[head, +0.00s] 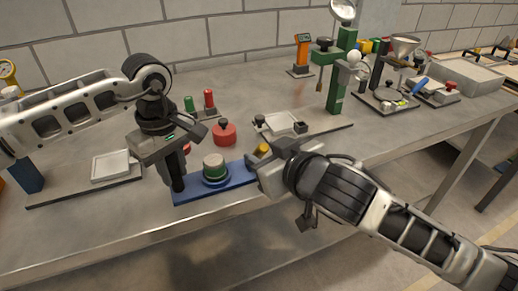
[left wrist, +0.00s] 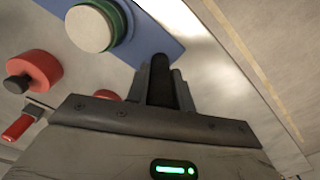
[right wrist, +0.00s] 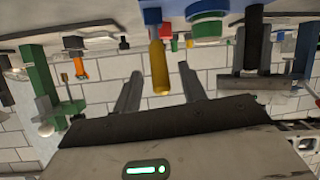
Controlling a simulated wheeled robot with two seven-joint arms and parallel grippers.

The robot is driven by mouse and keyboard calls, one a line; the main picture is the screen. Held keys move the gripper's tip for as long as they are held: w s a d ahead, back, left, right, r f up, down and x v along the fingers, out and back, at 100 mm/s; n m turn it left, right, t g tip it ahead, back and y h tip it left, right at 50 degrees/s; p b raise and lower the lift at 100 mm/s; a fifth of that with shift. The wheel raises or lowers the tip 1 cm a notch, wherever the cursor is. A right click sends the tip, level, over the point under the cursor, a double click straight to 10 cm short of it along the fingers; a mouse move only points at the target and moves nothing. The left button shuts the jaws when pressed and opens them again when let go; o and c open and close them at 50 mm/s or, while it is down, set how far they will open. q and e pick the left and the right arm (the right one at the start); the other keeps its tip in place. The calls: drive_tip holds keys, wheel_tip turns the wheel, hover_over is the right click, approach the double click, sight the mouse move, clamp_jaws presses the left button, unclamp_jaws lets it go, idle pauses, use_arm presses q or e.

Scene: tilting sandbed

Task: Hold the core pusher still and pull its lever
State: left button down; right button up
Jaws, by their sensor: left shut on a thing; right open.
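The core pusher has a blue base (head: 238,176) near the front edge of the bench, with a green and white round piece (head: 214,166) on it. A dark post (left wrist: 162,80) stands at its left end. My left gripper (head: 176,182) is shut on this post. The pusher's yellow lever (head: 263,149) is at the right end. In the right wrist view the lever (right wrist: 160,68) points in between the two fingers of my right gripper (right wrist: 160,88). That gripper is open, with gaps on both sides of the lever. The lever's foot is partly hidden in the head view.
A red knobbed weight (head: 225,134) stands just behind the pusher. A plate with a white square tray (head: 111,165) lies to the left. A green stand (head: 341,75) rises behind my right gripper. The bench's front edge is close.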

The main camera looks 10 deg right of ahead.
use_arm(q)
drive_tip(key=shift+r, duration=0.1)
use_arm(e)
drive_tip(key=v, duration=0.4)
use_arm(q)
drive_tip(key=c, duration=1.1)
unclamp_jaws()
